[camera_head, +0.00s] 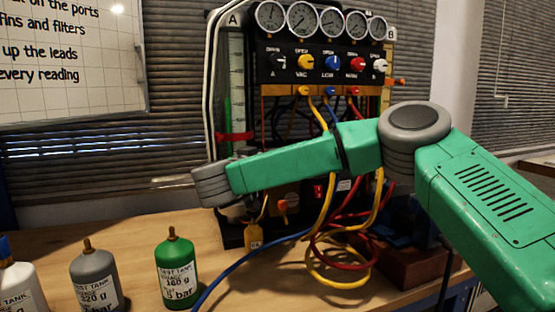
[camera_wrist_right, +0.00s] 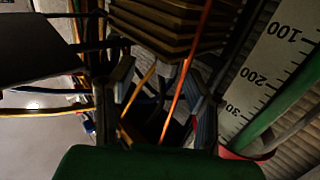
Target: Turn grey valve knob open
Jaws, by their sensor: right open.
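The gauge rig's black panel (camera_head: 330,88) carries a row of valve knobs in the head view. The leftmost knob (camera_head: 279,62) is dark, and the rightmost knob (camera_head: 379,66) is pale grey-white; I cannot tell for sure which is the grey one. My right arm crosses in front of the rig, with its wrist low at the rig's left side, below the panel and apart from the knobs. My left gripper is not in view.
Yellow, red and blue hoses (camera_head: 326,210) hang and loop below the panel, partly behind my arm. A scaled tube (camera_wrist_right: 272,80) is close to the right gripper. White, grey and green test tanks (camera_head: 176,268) stand on the wooden bench (camera_head: 135,240) at left.

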